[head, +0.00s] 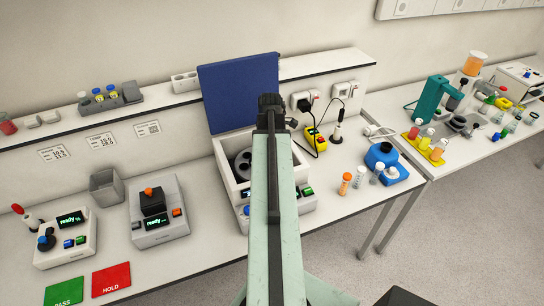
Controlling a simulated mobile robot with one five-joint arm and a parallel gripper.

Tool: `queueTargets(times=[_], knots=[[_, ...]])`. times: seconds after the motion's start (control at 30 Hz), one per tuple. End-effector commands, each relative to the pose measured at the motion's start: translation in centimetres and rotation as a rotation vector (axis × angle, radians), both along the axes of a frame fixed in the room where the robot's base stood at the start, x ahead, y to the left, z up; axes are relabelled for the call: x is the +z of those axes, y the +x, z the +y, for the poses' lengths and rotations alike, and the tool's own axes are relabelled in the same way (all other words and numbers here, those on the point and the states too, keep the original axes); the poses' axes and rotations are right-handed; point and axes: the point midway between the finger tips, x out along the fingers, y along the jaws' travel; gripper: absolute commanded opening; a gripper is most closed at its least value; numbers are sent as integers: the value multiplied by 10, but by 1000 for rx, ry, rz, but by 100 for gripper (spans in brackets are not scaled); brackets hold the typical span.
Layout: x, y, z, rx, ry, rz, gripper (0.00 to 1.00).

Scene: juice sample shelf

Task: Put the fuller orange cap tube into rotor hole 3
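A centrifuge with a pale grey housing (228,185) stands on the bench with its blue lid (240,92) open. Its dark rotor (243,160) shows on the left side of the bowl; my arm hides the rest, and hole numbers cannot be read. A tube with an orange body or cap (345,184) stands on the bench right of the centrifuge, with two pale-capped tubes beside it. Fill levels are too small to tell. My arm reaches forward over the centrifuge. Its dark far end shows, but my gripper's fingers are hidden behind the arm.
A blue device (382,157) stands right of the tubes. A yellow-red switch box (316,139) with cables is behind. Two display devices (158,225), a grey bin (107,188), and green PASS (64,291) and red HOLD (111,280) mats are left. A rack (125,98) sits on the shelf.

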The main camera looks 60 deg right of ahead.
Motion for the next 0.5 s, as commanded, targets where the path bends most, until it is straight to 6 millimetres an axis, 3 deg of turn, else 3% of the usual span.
queueTargets(times=[0.13,0.5], knots=[[9,0,0,0,0,0,0],[8,0,0,0,0,0,0]])
